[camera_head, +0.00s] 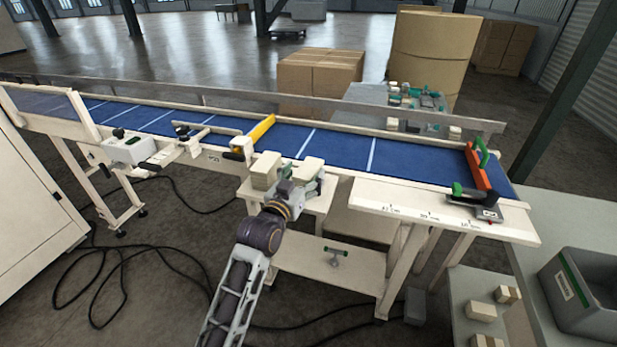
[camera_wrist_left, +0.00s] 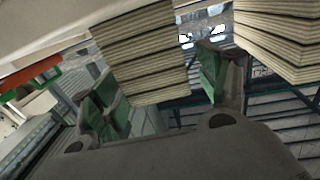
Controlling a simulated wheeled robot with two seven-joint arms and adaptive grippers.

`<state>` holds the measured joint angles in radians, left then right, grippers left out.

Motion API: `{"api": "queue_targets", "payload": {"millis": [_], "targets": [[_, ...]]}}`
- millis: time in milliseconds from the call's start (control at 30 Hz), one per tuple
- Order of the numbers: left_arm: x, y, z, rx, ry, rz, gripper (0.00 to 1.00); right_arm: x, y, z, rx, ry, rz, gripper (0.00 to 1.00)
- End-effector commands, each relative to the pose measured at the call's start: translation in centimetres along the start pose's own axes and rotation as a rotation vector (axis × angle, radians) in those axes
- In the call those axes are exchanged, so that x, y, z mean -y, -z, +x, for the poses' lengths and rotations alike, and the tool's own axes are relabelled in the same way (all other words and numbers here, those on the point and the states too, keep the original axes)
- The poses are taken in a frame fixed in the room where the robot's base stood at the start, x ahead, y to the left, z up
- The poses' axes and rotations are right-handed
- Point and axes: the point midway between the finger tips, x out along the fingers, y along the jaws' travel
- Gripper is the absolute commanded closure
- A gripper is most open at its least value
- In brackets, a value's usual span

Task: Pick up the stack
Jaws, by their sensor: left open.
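A cream stack of flat layered pieces (camera_head: 266,166) stands on a small white shelf (camera_head: 322,206) at the front of the conveyor. Another cream stack (camera_head: 312,164) stands to its right. My left gripper (camera_head: 291,187) is at the near side of these stacks, its fingers partly hidden by the wrist. In the left wrist view its green-padded fingers (camera_wrist_left: 165,88) are spread apart. One layered stack (camera_wrist_left: 145,62) appears between them, and a second stack (camera_wrist_left: 285,35) is outside the right finger. I cannot tell whether either finger touches a stack. My right gripper is not in view.
A blue conveyor belt (camera_head: 340,149) with raised rails runs behind the shelf. A yellow bar (camera_head: 262,129) and an orange-red bar (camera_head: 478,167) cross it. A grey bin (camera_head: 590,290) and small blocks (camera_head: 481,311) are at right. Cables lie on the floor.

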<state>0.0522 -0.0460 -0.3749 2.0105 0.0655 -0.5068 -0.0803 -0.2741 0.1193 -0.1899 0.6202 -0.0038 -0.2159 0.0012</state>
Motion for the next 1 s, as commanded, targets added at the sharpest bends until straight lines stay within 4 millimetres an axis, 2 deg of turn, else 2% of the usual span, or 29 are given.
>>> {"api": "queue_targets", "payload": {"millis": [100,333,600,900,1000], "targets": [[-0.1,0.6,1.2,-0.001,0.0,0.0,0.25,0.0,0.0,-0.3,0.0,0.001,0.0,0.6],[-0.1,0.4,2.9,0.0,0.0,0.001,0.25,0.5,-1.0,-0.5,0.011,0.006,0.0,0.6],[-0.1,0.4,3.3,-0.001,-0.001,0.001,0.25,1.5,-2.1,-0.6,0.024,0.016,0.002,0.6],[-0.1,0.4,3.2,0.0,-0.001,0.001,0.25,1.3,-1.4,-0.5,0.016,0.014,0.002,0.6],[-0.1,0.4,3.2,0.0,-0.001,0.001,0.37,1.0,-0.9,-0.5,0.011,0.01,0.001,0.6]]}}
